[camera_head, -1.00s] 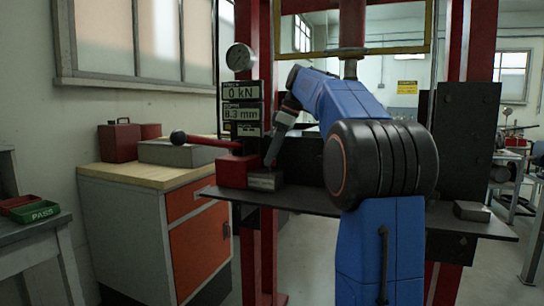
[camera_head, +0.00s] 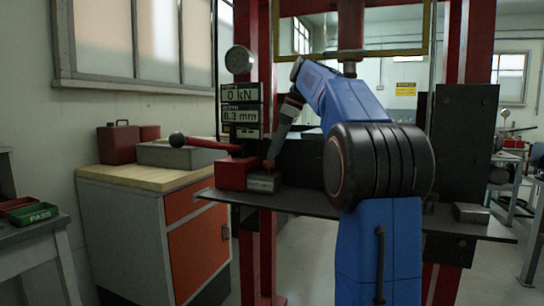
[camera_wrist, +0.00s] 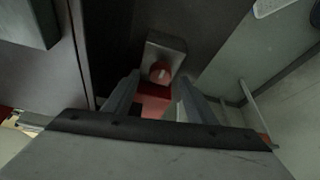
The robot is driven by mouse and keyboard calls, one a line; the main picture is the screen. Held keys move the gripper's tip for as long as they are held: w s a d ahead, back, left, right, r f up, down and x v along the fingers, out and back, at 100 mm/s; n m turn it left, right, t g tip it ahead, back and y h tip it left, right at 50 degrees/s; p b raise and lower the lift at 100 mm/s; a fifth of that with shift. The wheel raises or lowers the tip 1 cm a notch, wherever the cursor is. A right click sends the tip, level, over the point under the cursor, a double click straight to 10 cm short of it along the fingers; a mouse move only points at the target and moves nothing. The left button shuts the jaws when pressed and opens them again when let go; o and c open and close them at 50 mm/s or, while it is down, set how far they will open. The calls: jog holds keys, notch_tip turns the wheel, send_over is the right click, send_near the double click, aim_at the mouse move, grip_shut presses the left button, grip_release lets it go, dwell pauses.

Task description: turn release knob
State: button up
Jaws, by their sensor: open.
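The release knob (camera_wrist: 160,71) is a small round red knob with a pale mark on its face. It sits on a grey block (camera_wrist: 166,49), which also shows on the press shelf in the head view (camera_head: 263,184). My gripper (camera_wrist: 159,78) is open, with one finger on each side of the knob's line in the wrist view. The fingers appear apart from the knob; the exact gap is hard to tell. In the head view my gripper (camera_head: 273,154) points down just above the knob (camera_head: 268,164).
A red pump block (camera_head: 234,173) with a red lever (camera_head: 205,143) stands just left of the grey block. A dark shelf (camera_head: 300,201) lies underneath.

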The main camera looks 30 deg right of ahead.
jog(key=s+d, duration=0.8)
jog(key=shift+d, duration=0.15)
jog(key=shift+f, duration=0.1)
dwell(0.4)
